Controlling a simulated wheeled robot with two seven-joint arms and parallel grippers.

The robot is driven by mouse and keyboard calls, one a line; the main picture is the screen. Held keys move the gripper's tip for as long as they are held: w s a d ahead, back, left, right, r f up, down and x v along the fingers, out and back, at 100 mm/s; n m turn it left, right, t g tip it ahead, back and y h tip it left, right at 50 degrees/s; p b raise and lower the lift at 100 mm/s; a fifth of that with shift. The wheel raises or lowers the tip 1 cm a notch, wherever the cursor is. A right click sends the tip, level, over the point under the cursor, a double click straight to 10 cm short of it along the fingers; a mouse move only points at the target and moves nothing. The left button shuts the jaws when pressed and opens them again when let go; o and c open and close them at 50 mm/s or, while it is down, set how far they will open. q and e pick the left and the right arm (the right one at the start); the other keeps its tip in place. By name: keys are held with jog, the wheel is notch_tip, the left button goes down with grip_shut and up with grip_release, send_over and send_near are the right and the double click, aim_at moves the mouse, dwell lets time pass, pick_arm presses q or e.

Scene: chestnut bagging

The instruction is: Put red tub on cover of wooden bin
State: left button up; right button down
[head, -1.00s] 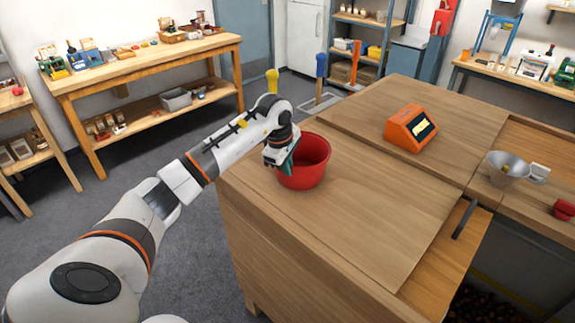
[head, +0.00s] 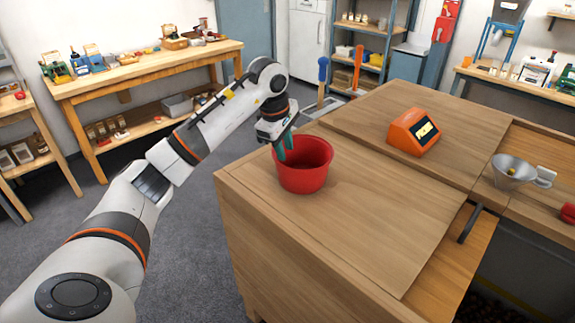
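The red tub (head: 304,178) stands upright on the wooden cover (head: 370,220) of the wooden bin (head: 262,250), near its far left corner. My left gripper (head: 284,152) is at the tub's left rim, with its teal fingers pointing down. The fingers look parted, with a gap between them, and seem to hold nothing. I cannot tell whether a finger touches the rim. My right gripper is not in view.
An orange scale-like device (head: 413,132) stands behind the cover on the wooden top. A metal scoop or funnel (head: 512,172) lies at the right. A dark handle (head: 470,222) is at the cover's right edge. The cover's front area is clear.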

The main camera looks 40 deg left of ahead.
pick_arm(q)
jog(key=v, duration=0.3)
jog(key=shift+s+r, duration=0.1)
jog(key=shift+r, duration=0.2)
